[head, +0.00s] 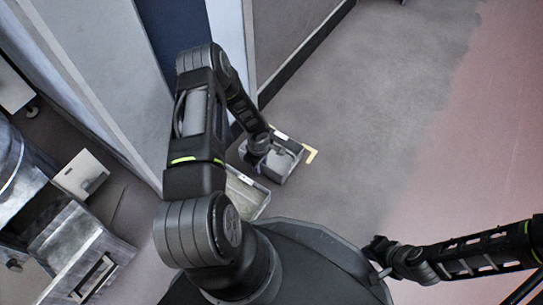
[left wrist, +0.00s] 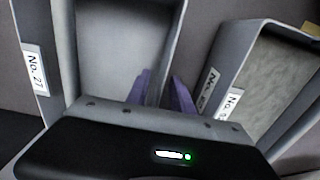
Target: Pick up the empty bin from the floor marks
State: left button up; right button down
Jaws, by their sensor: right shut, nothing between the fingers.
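A grey bin (head: 288,170) sits on the floor beside a yellow corner mark (head: 313,155). My left gripper (head: 262,148) is down at this bin; its fingertips are hidden in the head view. In the left wrist view, a smooth, empty-looking grey bin (left wrist: 110,45) has a "No. 27" label. My purple left fingers (left wrist: 160,90) are on either side of its right wall; I cannot tell whether they press on it. My right gripper (head: 376,250) is shut and empty, away from the bins.
Another bin (head: 252,204) with a pale interior stands nearer my base. A second bin (left wrist: 275,70) with a rough grey interior is close on the right in the left wrist view. A wall panel (head: 290,35) rises behind. Open floor (head: 390,110) lies to the right.

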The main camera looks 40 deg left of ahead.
pick_arm(q)
jog(key=shift+c, duration=0.6)
grip_shut()
dwell(1.2)
